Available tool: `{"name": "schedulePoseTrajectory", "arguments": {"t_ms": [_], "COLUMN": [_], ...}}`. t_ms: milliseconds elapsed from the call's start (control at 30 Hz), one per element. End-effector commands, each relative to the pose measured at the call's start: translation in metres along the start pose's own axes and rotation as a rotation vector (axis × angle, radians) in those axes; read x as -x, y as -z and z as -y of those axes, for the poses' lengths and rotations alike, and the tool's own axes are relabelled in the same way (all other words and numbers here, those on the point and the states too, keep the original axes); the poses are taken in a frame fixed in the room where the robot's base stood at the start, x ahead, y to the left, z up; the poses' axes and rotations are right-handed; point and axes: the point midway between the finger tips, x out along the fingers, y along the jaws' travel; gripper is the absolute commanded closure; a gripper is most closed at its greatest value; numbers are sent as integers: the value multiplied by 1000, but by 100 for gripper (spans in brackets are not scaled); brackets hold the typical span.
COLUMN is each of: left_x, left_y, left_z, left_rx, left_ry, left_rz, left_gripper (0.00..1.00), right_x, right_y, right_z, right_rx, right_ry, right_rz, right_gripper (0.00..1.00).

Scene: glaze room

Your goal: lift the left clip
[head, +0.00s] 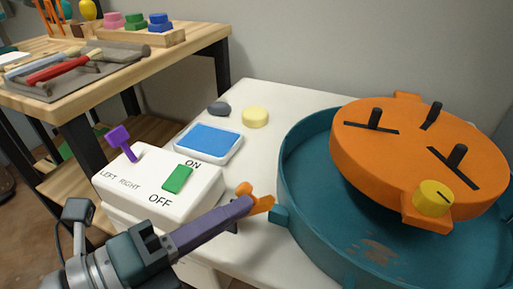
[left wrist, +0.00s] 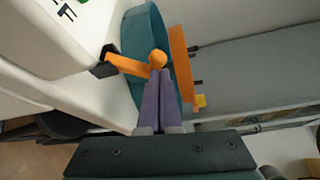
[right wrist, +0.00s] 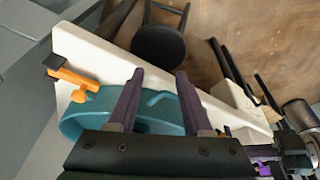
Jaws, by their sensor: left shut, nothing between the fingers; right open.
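The left clip (head: 262,203) is an orange lever with a rounded end, beside the left rim of the teal basin (head: 282,175). In the left wrist view the clip (left wrist: 128,65) runs from a black block to its ball end. My left gripper (head: 248,202) is shut and empty. Its fingertips are right at the ball end, seemingly touching; they partly hide the clip in the head view. My right gripper (right wrist: 160,75) is open and empty over the basin side, in the right wrist view only. An orange clip (right wrist: 75,78) with a black end shows there at left.
A round orange disc (head: 375,155) with black pegs and a yellow knob (head: 432,197) sits tilted over the basin. A white switch box (head: 150,180) with purple and green switches stands left of it. A blue pad (head: 208,141) and sponge (head: 255,116) lie behind.

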Motion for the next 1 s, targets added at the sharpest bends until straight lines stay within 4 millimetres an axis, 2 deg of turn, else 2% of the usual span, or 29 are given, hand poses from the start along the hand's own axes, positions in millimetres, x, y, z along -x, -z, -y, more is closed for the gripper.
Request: {"name": "schedulePoseTrajectory", "arguments": {"t_ms": [500,1000], "left_x": [12,17], "left_y": [-24,-35], "left_z": [-8,-10], "left_rx": [389,571], "left_ry": [194,284], "left_rz": [2,2], "left_gripper": [100,100], "right_x": [-41,-56], "right_y": [-13,-18], "right_z": [0,1], "right_rx": [3,4], "right_ry": [-3,-4], "right_rz": [1,1], "right_gripper": [50,50]}}
